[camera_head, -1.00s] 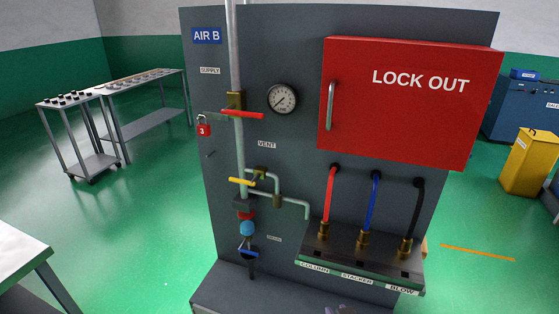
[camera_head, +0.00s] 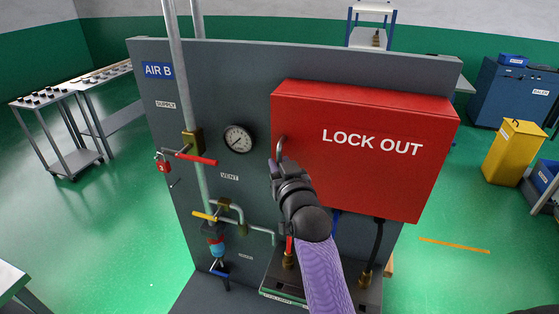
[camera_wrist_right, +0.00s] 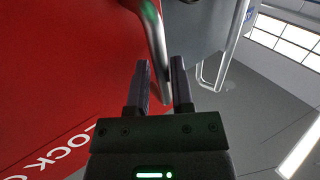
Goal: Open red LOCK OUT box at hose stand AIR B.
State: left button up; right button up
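The red LOCK OUT box (camera_head: 365,185) is on the AIR B stand (camera_head: 150,100), and its door is closed. Its metal handle (camera_head: 280,148) is at the door's left edge, partly hidden by my right gripper (camera_head: 277,166). In the right wrist view, the handle (camera_wrist_right: 156,40) runs down between the two fingers of my right gripper (camera_wrist_right: 161,82). The fingers are apart with a gap around the bar, and I see no firm grip on it. The red door (camera_wrist_right: 60,70) fills the left of that view. My left gripper is not in view.
A gauge (camera_head: 238,139), pipes and a red valve lever (camera_head: 196,159) stand left of the box. A red padlock (camera_head: 162,163) hangs farther left. Hoses, including a black one (camera_head: 377,245), drop below the box behind my right arm. A yellow bin (camera_head: 513,152) stands at right.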

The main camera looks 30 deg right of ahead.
jog(key=shift+w, duration=0.3)
grip_shut()
dwell(1.3)
